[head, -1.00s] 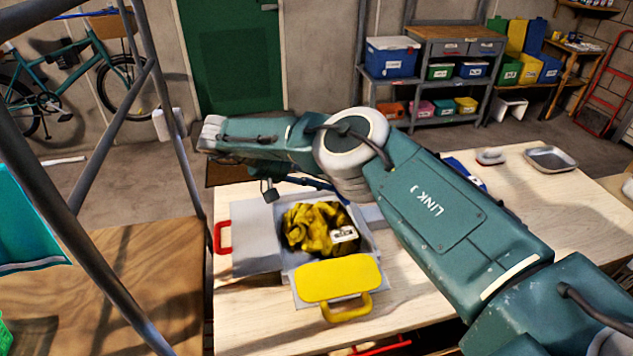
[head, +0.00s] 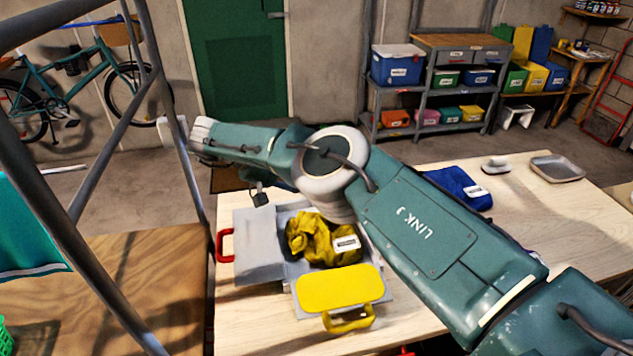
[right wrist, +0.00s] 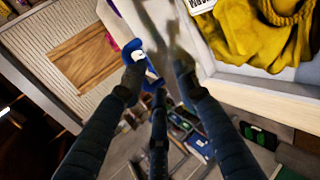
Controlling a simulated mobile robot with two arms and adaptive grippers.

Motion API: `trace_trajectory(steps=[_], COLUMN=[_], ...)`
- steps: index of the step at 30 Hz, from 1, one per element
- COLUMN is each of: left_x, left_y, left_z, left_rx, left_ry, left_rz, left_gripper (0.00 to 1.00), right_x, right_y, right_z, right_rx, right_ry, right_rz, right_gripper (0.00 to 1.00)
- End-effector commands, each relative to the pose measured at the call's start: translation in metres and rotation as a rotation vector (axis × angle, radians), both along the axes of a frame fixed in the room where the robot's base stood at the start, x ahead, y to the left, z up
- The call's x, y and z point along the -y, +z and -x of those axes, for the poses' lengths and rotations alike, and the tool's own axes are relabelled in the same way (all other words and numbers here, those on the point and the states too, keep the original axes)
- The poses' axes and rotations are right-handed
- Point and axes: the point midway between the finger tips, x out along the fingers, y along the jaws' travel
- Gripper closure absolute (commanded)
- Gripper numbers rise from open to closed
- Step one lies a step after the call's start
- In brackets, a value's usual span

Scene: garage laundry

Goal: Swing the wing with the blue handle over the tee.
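The yellow tee (head: 309,238), crumpled and with a white label, lies on the middle of a grey folding board on the table; part of it shows in the right wrist view (right wrist: 262,35). The grey wing with the red handle (head: 226,245) lies out to the left. The yellow wing (head: 338,289) with its yellow handle lies at the front. The blue handle (right wrist: 133,48) shows in the right wrist view, by the fingertips of my right gripper (right wrist: 158,75). Its fingers are apart; I cannot see a grip. My left gripper is out of view.
A blue cloth (head: 457,187) with a white label, a small grey object (head: 496,167) and a metal tray (head: 557,168) are on the table's right part. A metal frame (head: 155,75) stands at left. Shelves (head: 440,75) stand at the back.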

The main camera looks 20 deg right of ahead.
Motion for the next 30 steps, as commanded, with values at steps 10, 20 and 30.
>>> trace_trajectory(steps=[10, 20, 30], left_x=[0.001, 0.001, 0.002], left_y=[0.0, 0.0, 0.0], left_z=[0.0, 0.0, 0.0], left_rx=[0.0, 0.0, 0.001], left_ry=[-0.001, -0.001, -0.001], left_rz=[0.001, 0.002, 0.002], left_gripper=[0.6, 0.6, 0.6], right_x=[-0.021, -0.024, -0.024], right_y=[0.014, 0.016, 0.017], right_z=[-0.005, -0.005, -0.005], right_rx=[-0.001, -0.003, -0.002], right_ry=[-0.003, -0.003, -0.003], right_rz=[0.0, -0.002, -0.001], right_gripper=[0.7, 0.7, 0.7])
